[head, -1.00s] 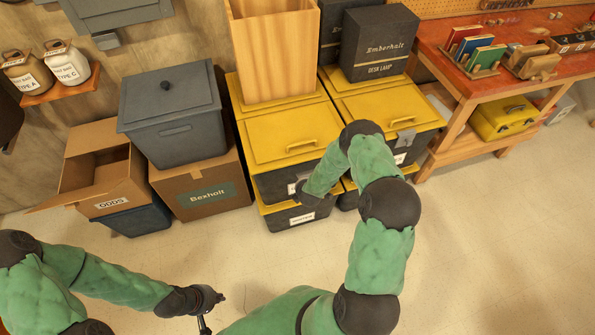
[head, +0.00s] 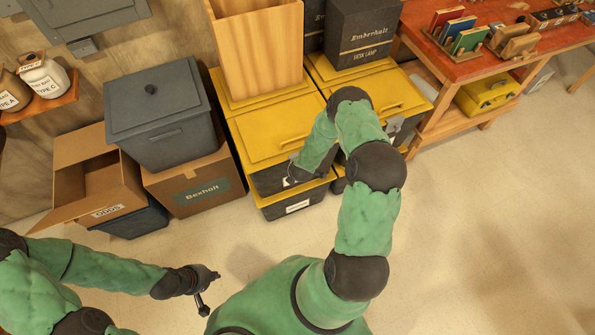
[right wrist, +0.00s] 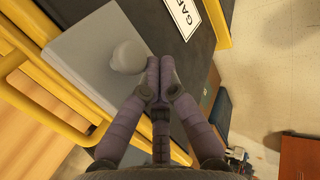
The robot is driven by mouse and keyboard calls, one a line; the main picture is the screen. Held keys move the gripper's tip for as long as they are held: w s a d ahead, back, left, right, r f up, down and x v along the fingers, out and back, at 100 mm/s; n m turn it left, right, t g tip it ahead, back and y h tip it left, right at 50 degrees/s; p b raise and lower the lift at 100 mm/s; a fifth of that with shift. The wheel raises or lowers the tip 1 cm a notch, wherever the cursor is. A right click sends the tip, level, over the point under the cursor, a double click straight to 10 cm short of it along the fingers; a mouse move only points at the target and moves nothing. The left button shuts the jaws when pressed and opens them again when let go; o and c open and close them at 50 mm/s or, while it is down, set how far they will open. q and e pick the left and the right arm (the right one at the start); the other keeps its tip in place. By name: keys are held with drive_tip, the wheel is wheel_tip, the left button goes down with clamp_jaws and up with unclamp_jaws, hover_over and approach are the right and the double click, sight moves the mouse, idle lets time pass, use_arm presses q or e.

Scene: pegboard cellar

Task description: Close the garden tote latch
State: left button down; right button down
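The garden tote (head: 267,134) is the upper dark tote with a yellow lid in the left stack. Its partly hidden label, reading "GAR", shows in the right wrist view (right wrist: 183,15). The tote's latch (right wrist: 88,55) is a grey plate with a round knob, reaching from the yellow lid edge across the dark front. I cannot tell whether it lies flat. My right gripper (right wrist: 160,75) has its fingertips together beside the knob; contact is unclear. In the head view my right arm partly hides the tote front. My left gripper (head: 208,290) is empty, fingers apart, over the floor.
A second yellow-lidded tote (head: 366,92) stands to the right, with boxes behind it. A grey bin (head: 160,115) sits on a cardboard box (head: 190,186) to the left. A red-topped workbench (head: 465,65) is at the right. The front floor is clear.

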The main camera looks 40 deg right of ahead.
use_arm(q)
drive_tip(key=shift+r, duration=0.25)
use_arm(e)
drive_tip(key=shift+w+r, duration=0.3)
use_arm(q)
drive_tip(key=shift+r, duration=0.1)
use_arm(e)
drive_tip(key=shift+w+d, duration=0.1)
drive_tip(key=shift+w, duration=0.1)
use_arm(q)
drive_tip(key=shift+r+p, duration=0.1)
drive_tip(key=shift+p, duration=0.3)
use_arm(e)
drive_tip(key=shift+r, duration=0.2)
use_arm(q)
drive_tip(key=shift+r+p, duration=0.55)
drive_tip(key=shift+r, duration=0.05)
use_arm(e)
drive_tip(key=shift+r, duration=0.7)
